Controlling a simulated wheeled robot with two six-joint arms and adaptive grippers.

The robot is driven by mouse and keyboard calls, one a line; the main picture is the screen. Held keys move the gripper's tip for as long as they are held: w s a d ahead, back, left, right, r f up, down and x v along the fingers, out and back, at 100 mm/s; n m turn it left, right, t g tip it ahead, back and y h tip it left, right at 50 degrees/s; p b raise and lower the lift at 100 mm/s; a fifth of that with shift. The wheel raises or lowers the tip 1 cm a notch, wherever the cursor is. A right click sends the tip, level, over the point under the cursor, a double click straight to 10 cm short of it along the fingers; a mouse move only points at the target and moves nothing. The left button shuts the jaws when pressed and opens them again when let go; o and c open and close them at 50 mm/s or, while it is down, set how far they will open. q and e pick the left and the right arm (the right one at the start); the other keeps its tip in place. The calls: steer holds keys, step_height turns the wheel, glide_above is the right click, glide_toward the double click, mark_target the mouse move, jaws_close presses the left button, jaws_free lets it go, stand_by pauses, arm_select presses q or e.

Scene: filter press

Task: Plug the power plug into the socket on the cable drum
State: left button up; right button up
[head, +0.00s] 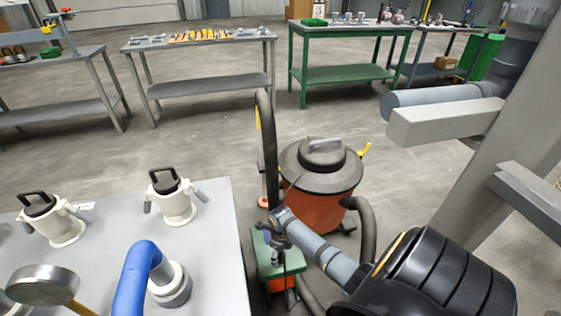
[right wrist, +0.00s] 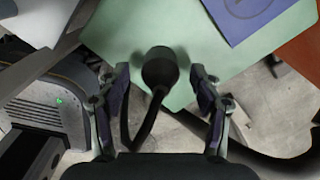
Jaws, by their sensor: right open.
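My right gripper (head: 276,232) is over a small green-topped stand (head: 265,268) beside the grey table in the head view. In the right wrist view my right gripper (right wrist: 160,80) is open, with one finger on each side of a round black plug (right wrist: 160,68). Clear gaps show between the plug and both fingers. A black cable (right wrist: 140,130) curves down from the plug between the fingers. The green top (right wrist: 125,30) shows behind the plug. I cannot make out the cable drum or its socket. My left gripper is not in view.
An orange and black vacuum (head: 320,190) with a thick black hose stands beside the stand. The grey table (head: 215,235) at left holds white vessels and a blue hose (head: 130,280). A blue sheet (right wrist: 265,18) lies on the green top. Workbenches stand at the back.

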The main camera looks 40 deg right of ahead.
steer(key=c, duration=1.1)
steer(key=shift+r, duration=0.1)
steer(key=shift+c, duration=0.3)
steer(key=shift+r, duration=0.3)
step_height(320, 180, up, 2)
steer(key=shift+d+r+p, duration=0.1)
steer(key=shift+r+p, duration=0.15)
steer(key=shift+p, duration=0.6)
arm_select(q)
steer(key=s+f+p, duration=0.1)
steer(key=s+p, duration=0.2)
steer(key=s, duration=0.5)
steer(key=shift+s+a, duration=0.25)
arm_select(e)
steer(key=d+r, duration=1)
steer(key=d, duration=0.4)
steer(key=shift+w, duration=0.15)
